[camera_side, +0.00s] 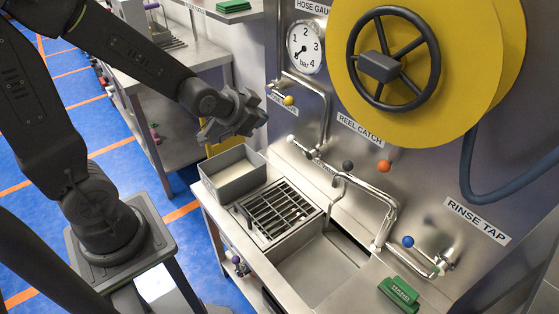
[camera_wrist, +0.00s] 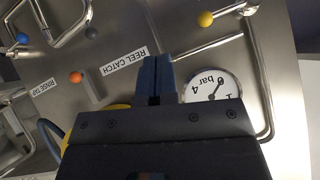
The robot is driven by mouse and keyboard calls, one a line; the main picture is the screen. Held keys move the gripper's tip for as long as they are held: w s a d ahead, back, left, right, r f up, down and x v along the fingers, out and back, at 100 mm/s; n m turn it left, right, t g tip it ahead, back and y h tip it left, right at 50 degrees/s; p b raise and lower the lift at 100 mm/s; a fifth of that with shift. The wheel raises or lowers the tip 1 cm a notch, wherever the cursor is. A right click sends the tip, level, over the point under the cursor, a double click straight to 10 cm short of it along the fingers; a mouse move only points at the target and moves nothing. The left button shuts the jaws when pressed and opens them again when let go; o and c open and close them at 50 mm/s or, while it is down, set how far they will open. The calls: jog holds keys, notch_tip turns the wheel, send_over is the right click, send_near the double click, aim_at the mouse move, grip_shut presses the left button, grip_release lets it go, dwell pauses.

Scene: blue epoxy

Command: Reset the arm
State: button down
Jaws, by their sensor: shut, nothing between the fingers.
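My gripper (camera_side: 236,116) is at the upper middle of the side view, held in the air in front of the steel back panel and above the grey bin. Its fingers are shut and empty; in the wrist view the two blue-grey fingers (camera_wrist: 156,78) meet side by side. The wrist view looks at the panel, with the pressure gauge (camera_wrist: 213,86) right of the fingers and the REEL CATCH label (camera_wrist: 124,60) to their left. My dark arm reaches in from the left of the side view.
A grey bin (camera_side: 233,176) stands on the counter beside a drain grate (camera_side: 281,210) and sink (camera_side: 322,272). The panel carries a yellow hose reel (camera_side: 436,120), a gauge (camera_side: 305,47), pipes and coloured knobs. Blue floor is at left.

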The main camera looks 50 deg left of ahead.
jog(key=s+d+r+n+g, duration=0.1)
jog(key=s+d+r+g, duration=0.1)
jog(key=s, duration=0.6)
jog(key=s+d+r+n+g+h, duration=0.1)
jog(key=s+d+r+g, duration=0.1)
jog(key=s+d+r, duration=0.2)
jog(key=s+r, duration=0.3)
jog(key=s, duration=0.1)
jog(key=shift+g, duration=0.3)
